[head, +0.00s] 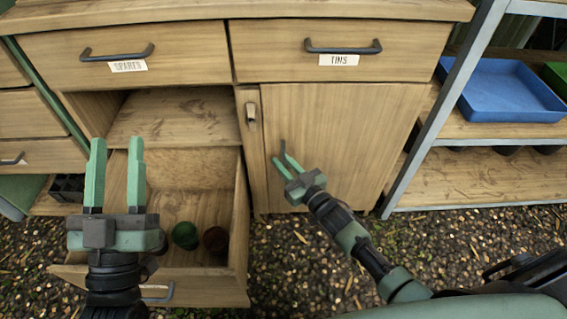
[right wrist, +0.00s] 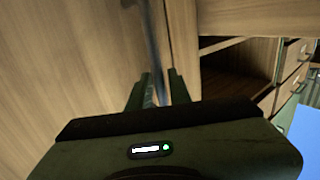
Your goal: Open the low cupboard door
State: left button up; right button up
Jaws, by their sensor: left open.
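The low cupboard door (head: 350,125) is a plain wooden panel under the TINS drawer and stands shut. Its dark upright bar handle (head: 283,148) is near the door's left edge. My right gripper (head: 283,162) is at the handle, with its green fingers pointing up to it. In the right wrist view the bar handle (right wrist: 156,45) runs down between the fingers of my right gripper (right wrist: 160,90). Whether they press on it I cannot tell. My left gripper (head: 116,160) is open and empty, above an open low drawer at the left.
A small latch-like fitting (head: 250,112) sits on the frame left of the door. The open low drawer (head: 240,215) holds a green and a dark red round thing. The SPARES drawer (head: 190,50) and TINS drawer (head: 285,50) are shut. A shelf with a blue tray (head: 510,90) stands right.

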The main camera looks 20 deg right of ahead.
grip_shut()
dwell(1.4)
